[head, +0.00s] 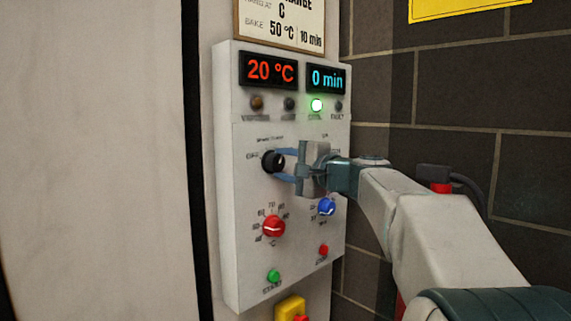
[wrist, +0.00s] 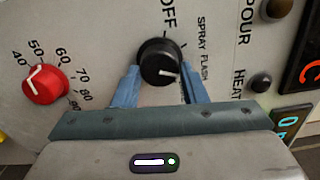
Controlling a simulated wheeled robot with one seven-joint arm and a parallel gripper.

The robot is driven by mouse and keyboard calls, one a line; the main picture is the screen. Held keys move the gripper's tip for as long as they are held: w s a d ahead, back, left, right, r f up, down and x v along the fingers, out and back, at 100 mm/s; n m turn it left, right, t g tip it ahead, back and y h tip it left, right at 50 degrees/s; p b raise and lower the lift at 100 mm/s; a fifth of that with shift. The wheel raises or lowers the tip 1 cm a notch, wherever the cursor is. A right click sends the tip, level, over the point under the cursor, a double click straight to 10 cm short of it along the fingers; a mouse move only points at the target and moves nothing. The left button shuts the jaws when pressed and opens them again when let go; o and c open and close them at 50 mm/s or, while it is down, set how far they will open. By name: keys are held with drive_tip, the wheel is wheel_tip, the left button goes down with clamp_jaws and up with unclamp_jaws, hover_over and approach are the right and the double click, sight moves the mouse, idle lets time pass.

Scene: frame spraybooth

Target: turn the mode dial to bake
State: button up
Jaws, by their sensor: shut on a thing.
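The mode dial (wrist: 158,55) is a black knob with a white pointer mark. OFF is printed above the knob there. The dial also shows in the head view (head: 272,161), on the pale control panel (head: 235,215), with a small label at its left that looks like BAKE. My gripper (wrist: 160,75) has its blue fingers on either side of the knob, shut on it. In the head view my gripper (head: 285,165) reaches in from the right.
A red temperature knob (head: 273,227) and a blue knob (head: 326,207) sit below. Green (head: 273,276) and red (head: 323,250) buttons are lower. Displays read 20 °C (head: 269,70) and 0 min (head: 327,79). One indicator lamp (head: 316,105) glows green. A card (head: 283,22) hangs above.

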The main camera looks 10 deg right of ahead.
drive_tip(key=m+p, duration=0.1)
drive_tip(key=m, duration=0.3)
drive_tip(key=shift+f+m+p, duration=0.15)
drive_tip(key=shift+m+p, duration=0.5)
drive_tip(key=shift+m, duration=1.15)
drive_tip(key=o, duration=1)
drive_tip(key=shift+c, duration=0.2)
drive_tip(key=shift+s, duration=0.1)
drive_tip(key=v, duration=1.3)
drive_tip(key=shift+s+d+b, duration=0.2)
drive_tip(key=shift+s+b, duration=0.1)
drive_tip(key=shift+b, duration=0.15)
